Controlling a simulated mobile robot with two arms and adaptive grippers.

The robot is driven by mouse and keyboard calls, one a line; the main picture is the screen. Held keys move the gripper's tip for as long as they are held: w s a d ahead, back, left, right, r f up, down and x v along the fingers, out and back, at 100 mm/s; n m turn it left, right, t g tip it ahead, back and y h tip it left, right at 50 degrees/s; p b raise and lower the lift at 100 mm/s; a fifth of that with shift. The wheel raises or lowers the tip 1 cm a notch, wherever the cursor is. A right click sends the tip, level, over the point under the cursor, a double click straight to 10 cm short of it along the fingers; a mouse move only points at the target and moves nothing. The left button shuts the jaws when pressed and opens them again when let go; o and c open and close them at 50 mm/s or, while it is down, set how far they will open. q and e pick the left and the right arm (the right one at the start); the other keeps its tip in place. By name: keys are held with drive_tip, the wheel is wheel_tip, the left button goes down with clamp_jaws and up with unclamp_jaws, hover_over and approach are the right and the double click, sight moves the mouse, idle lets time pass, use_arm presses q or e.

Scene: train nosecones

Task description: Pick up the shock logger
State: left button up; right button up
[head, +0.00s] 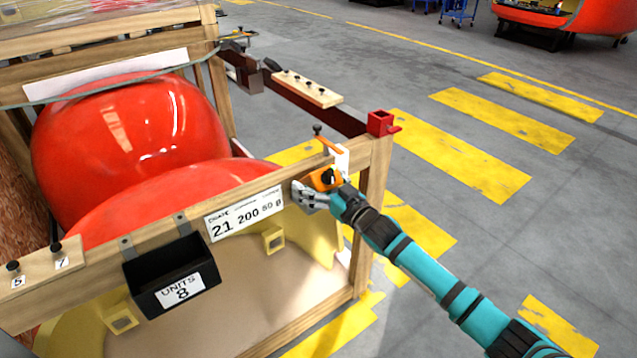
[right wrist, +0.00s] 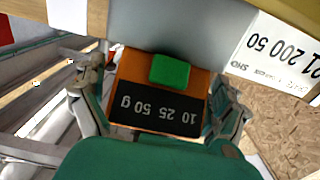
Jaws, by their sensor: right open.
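The shock logger (head: 322,180) is an orange box on the right end of the crate's front wooden rail. In the right wrist view the shock logger (right wrist: 135,68) shows a green block and a black plate reading "10 25 50 g" upside down. My right gripper (head: 310,194) is open at the logger and partly covers it in the head view. In the right wrist view its fingers stand on either side of the logger, with gaps visible. My left gripper is not in view.
The wooden crate (head: 372,200) holds large red nosecones (head: 130,130). A white label (head: 245,213) and a black "UNITS 8" bin (head: 170,275) are on the front rail. A red bracket (head: 380,122) tops the corner post. Open floor lies to the right.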

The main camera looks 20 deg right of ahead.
drive_tip(key=c, duration=1.4)
drive_tip(key=shift+r, duration=0.1)
drive_tip(key=shift+c, duration=0.2)
